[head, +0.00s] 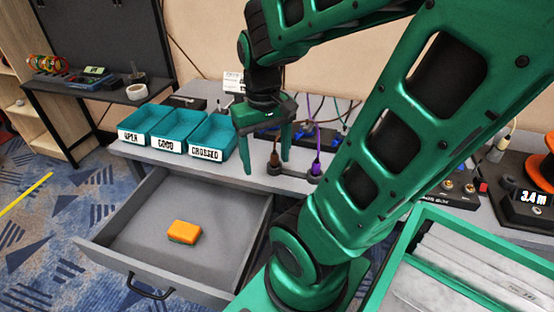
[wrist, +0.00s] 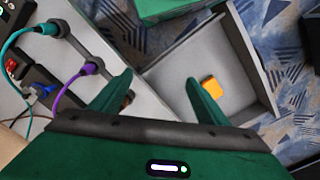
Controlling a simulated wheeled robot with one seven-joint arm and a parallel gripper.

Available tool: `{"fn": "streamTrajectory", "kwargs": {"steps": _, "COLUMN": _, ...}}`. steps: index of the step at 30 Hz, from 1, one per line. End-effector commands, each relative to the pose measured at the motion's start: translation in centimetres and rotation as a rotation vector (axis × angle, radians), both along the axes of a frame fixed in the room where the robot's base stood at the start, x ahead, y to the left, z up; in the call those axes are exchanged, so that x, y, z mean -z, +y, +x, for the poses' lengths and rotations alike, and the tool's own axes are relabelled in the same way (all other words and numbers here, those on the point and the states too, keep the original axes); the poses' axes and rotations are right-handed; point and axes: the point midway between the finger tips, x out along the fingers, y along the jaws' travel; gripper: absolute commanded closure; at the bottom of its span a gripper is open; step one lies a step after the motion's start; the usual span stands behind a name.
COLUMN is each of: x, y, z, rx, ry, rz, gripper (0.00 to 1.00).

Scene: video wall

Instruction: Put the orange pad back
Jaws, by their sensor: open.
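The orange pad (head: 185,231) has a dark green underside and lies flat in the open grey drawer (head: 140,215), toward its front. It also shows in the wrist view (wrist: 213,86), just right of one fingertip. My gripper (head: 266,172) is above the desk top, behind the drawer, with its fingers pointing down. Its two fingers are apart in the wrist view (wrist: 160,78) and nothing is held between them. The pad is apart from the gripper, lower and nearer the front. The drawer holds nothing else that I can see.
Three teal bins (head: 170,131), labelled OPEN, GOOD and CROSSED, stand on the desk left of my gripper. Cables with connectors (head: 317,167) stand close to its right. A green-rimmed crate of grey items (head: 470,270) is at the front right. My arm hides part of the desk.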

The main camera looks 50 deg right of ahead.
Motion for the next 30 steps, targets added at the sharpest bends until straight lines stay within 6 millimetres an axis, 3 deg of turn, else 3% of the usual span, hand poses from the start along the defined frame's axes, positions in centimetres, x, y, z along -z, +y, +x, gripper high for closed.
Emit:
{"fn": "streamTrajectory", "kwargs": {"steps": 3, "x": -0.8, "y": -0.2, "z": -2.6, "rx": 0.076, "ry": -0.008, "rz": 0.014, "gripper": 0.31}}
{"fn": "streamTrajectory", "kwargs": {"steps": 9, "x": -1.2, "y": 0.0, "z": -4.4, "rx": 0.127, "ry": -0.008, "rz": 0.028, "gripper": 0.31}}
{"fn": "streamTrajectory", "kwargs": {"steps": 24, "x": -1.2, "y": 0.0, "z": -4.5, "rx": 0.128, "ry": -0.008, "rz": 0.028, "gripper": 0.31}}
{"fn": "streamTrajectory", "kwargs": {"steps": 26, "x": -0.7, "y": 0.0, "z": -3.3, "rx": 0.128, "ry": 0.005, "rz": 0.027, "gripper": 0.31}}
{"fn": "streamTrajectory", "kwargs": {"steps": 30, "x": -0.6, "y": 0.0, "z": -3.2, "rx": 0.128, "ry": 0.007, "rz": 0.027, "gripper": 0.31}}
